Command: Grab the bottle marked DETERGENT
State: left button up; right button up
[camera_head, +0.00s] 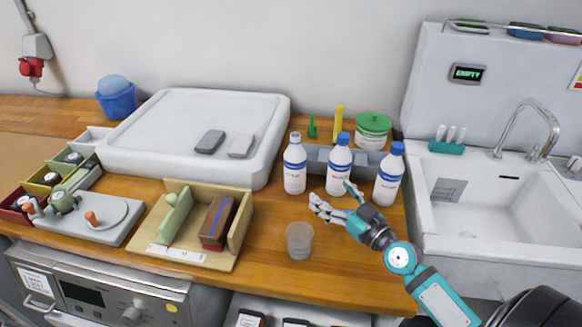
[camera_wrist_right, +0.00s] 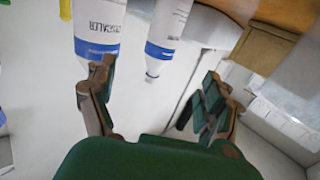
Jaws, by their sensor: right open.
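Three white bottles with blue bands stand in a row on the wooden counter. The left bottle (camera_head: 295,170) has a pale cap; the middle bottle (camera_head: 339,170) and right bottle (camera_head: 387,181) have blue caps. Their labels are too small to read in the head view. In the right wrist view, one bottle (camera_wrist_right: 98,22) shows label letters ending in "SCALER"; another bottle (camera_wrist_right: 168,25) has an unreadable label. I cannot tell which is marked DETERGENT. My right gripper (camera_head: 334,199) is open and empty, just in front of the middle bottle; it also shows in the wrist view (camera_wrist_right: 154,88). My left gripper is out of view.
A clear cup (camera_head: 299,241) stands in front of the bottles, left of my right gripper. A grey tray (camera_head: 317,154) and a green-lidded jar (camera_head: 373,130) are behind them. A wooden holder (camera_head: 167,241) stands to the left, a sink (camera_head: 480,212) to the right.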

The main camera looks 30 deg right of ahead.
aim_at(302, 168)
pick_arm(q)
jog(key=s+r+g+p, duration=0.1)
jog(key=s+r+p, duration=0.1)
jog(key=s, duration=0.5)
pick_arm(e)
jog(key=w, duration=0.3)
jog(key=w+a, duration=0.1)
jog(key=w, duration=0.4)
jog(key=shift+w+a, duration=0.2)
jog(key=shift+w, duration=0.7)
jog(key=shift+w+a, duration=0.1)
jog(key=shift+w, duration=0.15)
jog(key=w, duration=0.5)
jog(key=shift+w+a, duration=0.15)
jog(key=shift+a, duration=0.25)
jog(key=shift+c, duration=0.4)
jog(key=c, duration=1.3)
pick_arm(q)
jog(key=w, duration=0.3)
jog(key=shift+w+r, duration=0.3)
pick_arm(e)
jog(key=shift+c, duration=0.8)
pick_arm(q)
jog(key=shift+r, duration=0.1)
pick_arm(e)
jog(key=shift+r, duration=0.15)
